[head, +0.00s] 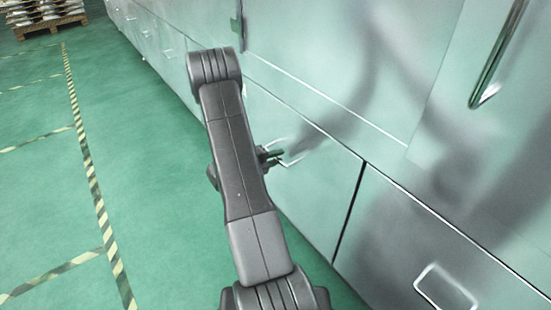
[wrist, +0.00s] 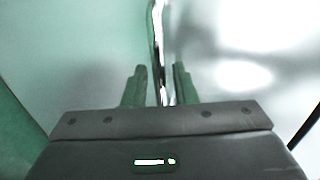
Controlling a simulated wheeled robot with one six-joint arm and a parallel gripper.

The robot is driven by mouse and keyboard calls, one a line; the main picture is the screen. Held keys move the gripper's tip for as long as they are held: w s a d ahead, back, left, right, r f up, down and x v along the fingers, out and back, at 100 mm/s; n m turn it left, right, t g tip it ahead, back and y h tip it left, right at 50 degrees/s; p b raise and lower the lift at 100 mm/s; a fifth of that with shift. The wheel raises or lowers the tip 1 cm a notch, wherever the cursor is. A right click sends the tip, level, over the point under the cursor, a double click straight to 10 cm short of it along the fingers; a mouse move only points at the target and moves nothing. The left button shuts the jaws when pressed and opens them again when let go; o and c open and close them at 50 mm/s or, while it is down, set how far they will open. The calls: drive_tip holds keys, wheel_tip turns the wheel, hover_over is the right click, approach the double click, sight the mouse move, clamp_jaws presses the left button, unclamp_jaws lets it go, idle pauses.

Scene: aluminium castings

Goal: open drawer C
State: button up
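A pale metal drawer front (head: 325,190) shows in the low row of the cabinet, right of my arm. Its bar handle (head: 291,159) is partly hidden by my gripper (head: 276,155). In the wrist view the shiny handle (wrist: 157,40) runs down between the two fingers of my gripper (wrist: 160,82). A small gap shows on each side of the bar, so the fingers are open around it and not clamped. The drawer front looks flush with its neighbour. No letter label is readable, so I cannot tell which drawer is C.
A neighbouring drawer front with a square handle (head: 446,287) is at the lower right. A long vertical handle (head: 497,60) sits on a door above. Green floor (head: 150,190) with striped tape (head: 90,170) is free to the left. A loaded pallet (head: 48,27) stands far off.

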clamp_jaws()
drive_tip(key=shift+s+a, duration=0.1)
